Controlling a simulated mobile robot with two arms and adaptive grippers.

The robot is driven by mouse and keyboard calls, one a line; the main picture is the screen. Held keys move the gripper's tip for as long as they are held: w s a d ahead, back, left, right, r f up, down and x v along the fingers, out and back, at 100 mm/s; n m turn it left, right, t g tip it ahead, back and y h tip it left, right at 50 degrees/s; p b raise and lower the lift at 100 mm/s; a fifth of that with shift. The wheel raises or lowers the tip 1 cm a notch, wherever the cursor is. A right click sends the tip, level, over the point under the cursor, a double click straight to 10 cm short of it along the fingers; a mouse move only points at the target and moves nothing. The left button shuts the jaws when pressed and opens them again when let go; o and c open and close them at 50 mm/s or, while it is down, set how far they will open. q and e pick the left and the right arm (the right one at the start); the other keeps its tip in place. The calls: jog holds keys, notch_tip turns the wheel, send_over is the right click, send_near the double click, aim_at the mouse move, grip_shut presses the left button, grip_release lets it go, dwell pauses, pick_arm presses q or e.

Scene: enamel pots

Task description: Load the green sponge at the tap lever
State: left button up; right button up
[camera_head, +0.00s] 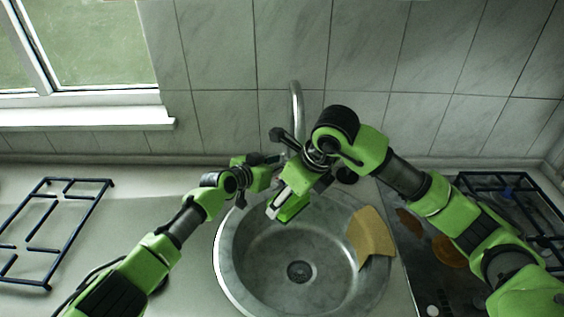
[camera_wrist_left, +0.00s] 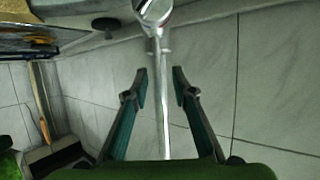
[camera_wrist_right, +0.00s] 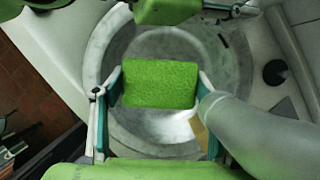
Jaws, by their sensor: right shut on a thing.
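The green sponge (camera_wrist_right: 160,83) is between the fingers of my right gripper (camera_wrist_right: 158,88), which is shut on it above the sink basin. In the head view, the sponge (camera_head: 294,208) shows partly below my right gripper. The metal tap (camera_head: 297,115) stands at the back of the sink. My left gripper (camera_wrist_left: 161,84) is open, and a slim metal part of the tap (camera_wrist_left: 163,105) shows between its fingers. I cannot tell whether this is the lever or whether the fingers touch it. The lever is not clearly distinguishable in the head view.
The round metal sink (camera_head: 224,270) is below both grippers. A tan cloth-like piece (camera_head: 371,236) lies over its right rim. A black hob grate (camera_head: 78,183) sits at the left, another (camera_head: 500,178) at the right. The tiled wall (camera_head: 350,60) is close behind the tap.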

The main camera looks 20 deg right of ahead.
pick_arm(q)
jog(key=shift+w+d+f, duration=0.25)
jog(key=shift+w+d, duration=0.05)
jog(key=shift+d, duration=0.15)
grip_shut()
jog(key=shift+s+f, duration=0.1)
jog(key=shift+s+a, duration=0.1)
jog(key=shift+s, duration=0.05)
jog(key=shift+s+a+t+h, duration=0.1)
jog(key=shift+a+t+h, duration=0.15)
jog(key=shift+t+h, duration=0.2)
